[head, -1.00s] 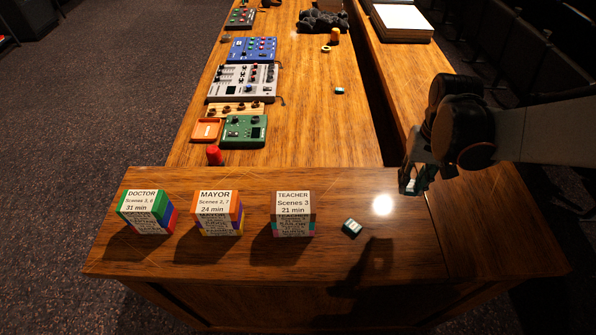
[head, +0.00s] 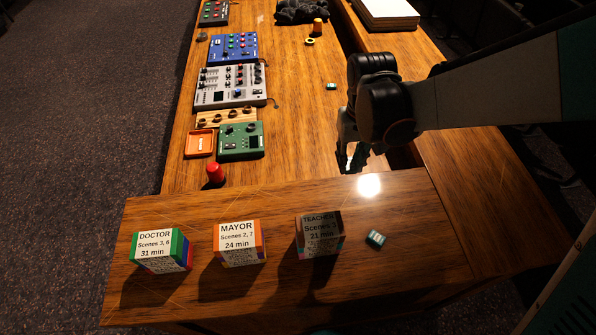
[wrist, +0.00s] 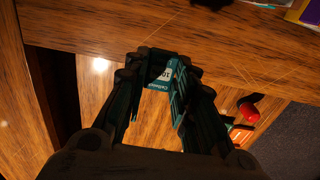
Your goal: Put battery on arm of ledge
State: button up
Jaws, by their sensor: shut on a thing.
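My gripper (head: 354,160) is shut on a small teal and white battery (wrist: 160,77), which shows between its fingers in the wrist view. In the head view my gripper hangs near the inner corner where the front desk section meets the long section, and the held battery is hard to make out there. The wooden ledge (head: 480,185) runs along the right side, beyond my gripper. A similar small teal and white block (head: 376,238) lies on the front desk section, and another (head: 331,86) lies farther back on the long section.
Labelled cubes DOCTOR (head: 160,250), MAYOR (head: 240,243) and TEACHER (head: 319,234) stand on the front section. A red cylinder (head: 215,173), green box (head: 241,141) and mixers (head: 231,86) line the left. Papers (head: 388,13) lie on the far ledge. A dark gap separates desk and ledge.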

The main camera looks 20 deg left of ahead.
aim_at(342, 197)
notch_tip(342, 197, down, 15)
jog(key=b, duration=0.8)
jog(key=shift+r, duration=0.15)
jog(key=o, duration=1)
jog(key=shift+o, duration=0.2)
notch_tip(342, 197, up, 12)
jog(key=shift+r+p, duration=0.1)
jog(key=shift+p, duration=1.05)
